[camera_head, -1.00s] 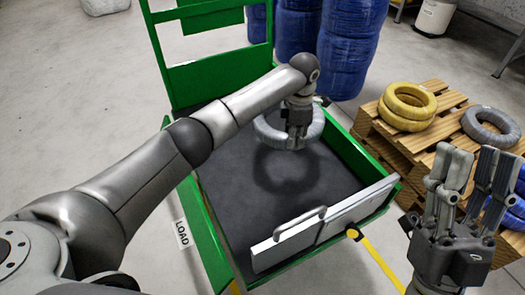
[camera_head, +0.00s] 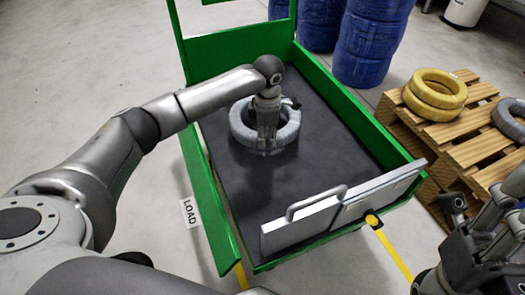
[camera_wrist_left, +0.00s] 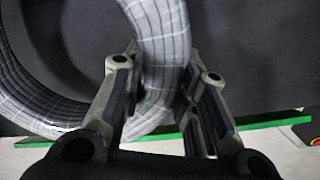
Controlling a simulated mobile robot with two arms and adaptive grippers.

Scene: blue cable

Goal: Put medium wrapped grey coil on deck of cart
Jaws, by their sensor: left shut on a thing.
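The wrapped grey coil (camera_head: 243,130) is over the dark deck (camera_head: 290,185) of the green cart, towards its far left part. My left gripper (camera_head: 267,138) points down and is shut on the near side of the coil's ring. In the left wrist view, the fingers (camera_wrist_left: 163,85) sit on either side of the wrapped coil (camera_wrist_left: 160,30). The coil looks flat and close to the deck; I cannot tell if it touches. My right gripper (camera_head: 478,225) is empty, fingers apart, at the right edge and partly cut off.
Green side rails (camera_head: 335,90) and a grey front panel with a handle (camera_head: 315,203) border the deck. A wooden pallet (camera_head: 460,140) to the right carries yellow coils (camera_head: 435,95) and another grey coil (camera_head: 510,118). Blue wrapped rolls (camera_head: 370,40) stand behind. The near deck is clear.

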